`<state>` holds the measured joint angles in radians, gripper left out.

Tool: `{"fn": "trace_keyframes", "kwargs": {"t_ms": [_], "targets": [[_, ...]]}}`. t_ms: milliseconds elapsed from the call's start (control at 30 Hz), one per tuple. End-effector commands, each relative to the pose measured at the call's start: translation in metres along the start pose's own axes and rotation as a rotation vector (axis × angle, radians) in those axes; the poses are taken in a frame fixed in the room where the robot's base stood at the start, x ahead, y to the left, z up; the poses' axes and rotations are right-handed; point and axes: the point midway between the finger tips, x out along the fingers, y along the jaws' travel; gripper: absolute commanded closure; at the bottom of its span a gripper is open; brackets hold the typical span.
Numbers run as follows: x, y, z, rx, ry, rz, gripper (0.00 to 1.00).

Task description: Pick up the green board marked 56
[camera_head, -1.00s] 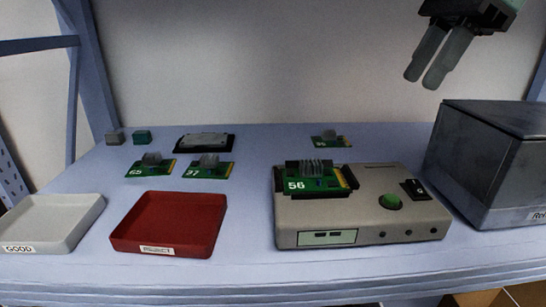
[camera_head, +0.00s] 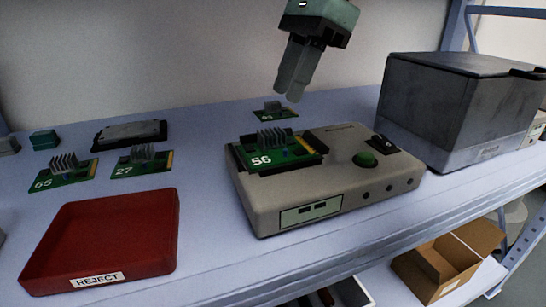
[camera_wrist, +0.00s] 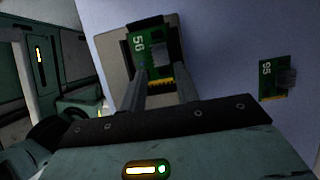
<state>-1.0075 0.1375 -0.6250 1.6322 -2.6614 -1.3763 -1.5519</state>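The green board marked 56 (camera_head: 290,154) sits in the dark socket on top of the beige device (camera_head: 330,192). It carries a grey finned heatsink and a gold edge strip. My gripper (camera_head: 290,94) hangs above and slightly right of the board, clear of it, with its fingers pointing down. In the wrist view the gripper (camera_wrist: 161,70) is open, with a gap between its two fingers. Board 56 (camera_wrist: 139,45) shows beyond the fingertips there, partly covered by the left finger. Nothing is held.
Boards 65 (camera_head: 55,181) and 27 (camera_head: 128,168) lie at left behind the red REJECT tray (camera_head: 150,235). Another green board (camera_head: 285,113) lies behind the device; it reads 95 in the wrist view (camera_wrist: 268,68). A large grey box (camera_head: 440,110) stands at right.

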Motion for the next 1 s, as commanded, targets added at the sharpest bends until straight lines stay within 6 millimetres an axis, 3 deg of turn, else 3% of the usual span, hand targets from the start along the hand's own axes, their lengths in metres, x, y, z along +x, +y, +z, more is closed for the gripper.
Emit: {"fn": "trace_keyframes", "kwargs": {"t_ms": [33,267,600,900,1000], "targets": [[0.010,0.000,0.000,-0.002,0.000,0.001,0.69],[0.025,0.000,-0.001,0.000,0.000,0.000,0.69],[0.068,0.001,-0.003,0.000,0.000,-0.001,0.69],[0.070,0.001,-0.002,0.000,0.000,-0.001,0.69],[0.070,0.001,-0.002,0.000,0.000,-0.001,0.97]]}}
